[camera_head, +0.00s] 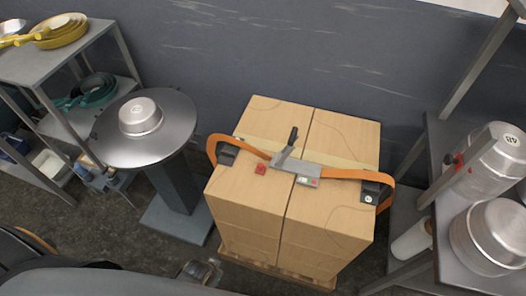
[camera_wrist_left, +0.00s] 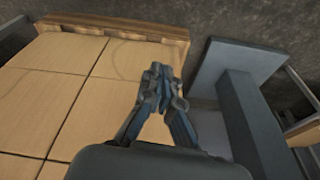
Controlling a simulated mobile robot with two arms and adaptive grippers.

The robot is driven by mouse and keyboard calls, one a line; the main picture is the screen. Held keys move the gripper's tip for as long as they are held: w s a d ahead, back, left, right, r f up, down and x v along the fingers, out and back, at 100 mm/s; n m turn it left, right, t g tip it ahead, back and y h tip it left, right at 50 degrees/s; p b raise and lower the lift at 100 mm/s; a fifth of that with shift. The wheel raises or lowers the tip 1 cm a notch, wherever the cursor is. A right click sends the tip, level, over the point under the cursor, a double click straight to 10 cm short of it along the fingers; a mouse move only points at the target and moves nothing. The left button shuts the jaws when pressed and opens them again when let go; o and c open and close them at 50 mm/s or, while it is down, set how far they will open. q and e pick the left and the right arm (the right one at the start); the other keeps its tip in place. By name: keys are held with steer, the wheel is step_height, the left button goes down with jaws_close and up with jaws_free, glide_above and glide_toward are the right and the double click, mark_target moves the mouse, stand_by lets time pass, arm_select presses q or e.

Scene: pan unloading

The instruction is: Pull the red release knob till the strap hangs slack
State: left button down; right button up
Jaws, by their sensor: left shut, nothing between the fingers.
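The red release knob (camera_head: 260,169) sits on top of the stacked cartons (camera_head: 270,205), just left of the metal buckle. An orange strap (camera_head: 345,173) crosses the carton tops through the grey buckle (camera_head: 297,166), whose dark-handled lever stands raised. The strap bows outward around black corner pieces at both ends; its lower run is hidden. My left gripper (camera_head: 206,271) is low at the bottom of the head view, in front of the cartons and apart from the knob. In the left wrist view its fingertips (camera_wrist_left: 158,72) are together and empty, beside the cartons. My right gripper is out of view.
A round metal table (camera_head: 170,130) with a silver pan (camera_head: 140,116) stands left of the cartons. A shelf (camera_head: 60,65) with yellow and green pans is farther left. A rack (camera_head: 450,235) with metal pots stands at right. The cartons rest on a wooden pallet (camera_head: 275,270).

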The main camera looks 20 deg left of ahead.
arm_select(q)
steer(key=w+d+r+t+p, duration=0.1)
steer(key=w+r, duration=0.4)
steer(key=r, duration=0.3)
steer(key=w+d+r+p, duration=0.1)
steer(key=w+r, duration=0.3)
steer(key=r, duration=0.3)
step_height(320, 180, up, 25)
steer(key=m+t+h+p, duration=0.2)
steer(key=m+t+h, duration=0.2)
glide_above(260, 168)
steer(key=s+a, duration=0.1)
steer(key=x, duration=1)
steer(key=shift+f, duration=0.15)
steer(key=s+a+p, duration=0.1)
steer(key=s+a, duration=0.1)
steer(key=s, duration=0.1)
steer(key=shift+f+p, duration=0.2)
steer(key=shift+p, duration=0.2)
steer(key=shift+s+a+f, duration=0.1)
steer(key=shift+s+f, duration=0.05)
steer(key=shift+s, duration=0.15)
